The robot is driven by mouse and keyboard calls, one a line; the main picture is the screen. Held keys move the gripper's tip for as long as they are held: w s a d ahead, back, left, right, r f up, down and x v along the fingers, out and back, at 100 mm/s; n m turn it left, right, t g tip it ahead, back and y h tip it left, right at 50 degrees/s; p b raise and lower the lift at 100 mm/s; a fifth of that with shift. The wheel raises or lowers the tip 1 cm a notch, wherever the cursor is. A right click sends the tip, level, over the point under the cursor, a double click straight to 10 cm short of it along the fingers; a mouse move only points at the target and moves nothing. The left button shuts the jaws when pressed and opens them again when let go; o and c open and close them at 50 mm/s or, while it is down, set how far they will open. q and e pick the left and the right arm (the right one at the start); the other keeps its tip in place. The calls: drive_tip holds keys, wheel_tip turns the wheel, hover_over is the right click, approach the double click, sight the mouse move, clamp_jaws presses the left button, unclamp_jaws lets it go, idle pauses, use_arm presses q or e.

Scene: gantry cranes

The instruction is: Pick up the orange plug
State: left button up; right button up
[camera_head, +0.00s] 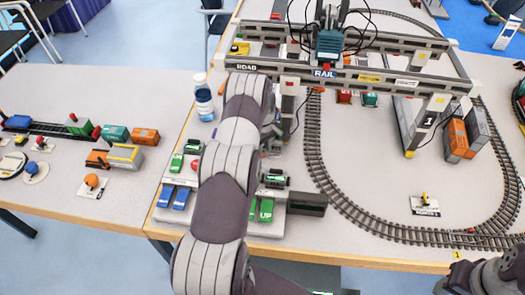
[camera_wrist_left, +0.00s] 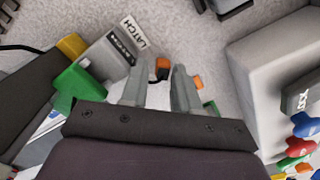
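An orange plug (camera_wrist_left: 162,63) with a dark part shows in the left wrist view, between and just beyond the fingertips of my left gripper (camera_wrist_left: 164,70). The fingers are apart, with a gap between them. I cannot tell whether either finger touches the plug. In the head view my left arm reaches up the table, and its gripper (camera_head: 272,133) is partly hidden behind the arm, beside the white crane post. The plug cannot be made out there. Part of my right arm shows at the lower right, but its fingers do not.
A grey block labelled LATCH (camera_wrist_left: 112,55) and a green piece (camera_wrist_left: 80,86) are left of the fingers. A pale box (camera_wrist_left: 270,75) stands on the right. The gantry crane (camera_head: 375,77) spans the table beyond my arm; a bottle (camera_head: 204,100) stands left of it.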

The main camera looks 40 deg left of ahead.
use_arm(q)
drive_tip(key=shift+s+d+f, duration=0.2)
drive_tip(key=shift+s+f, duration=0.3)
drive_tip(key=shift+s, duration=0.15)
drive_tip(key=shift+f, duration=0.3)
drive_tip(key=shift+d+f, duration=0.1)
drive_tip(key=shift+d, duration=0.05)
clamp_jaws()
drive_tip(key=shift+w+a+f, duration=0.1)
drive_tip(key=shift+a, duration=0.15)
drive_tip(key=shift+w, duration=0.1)
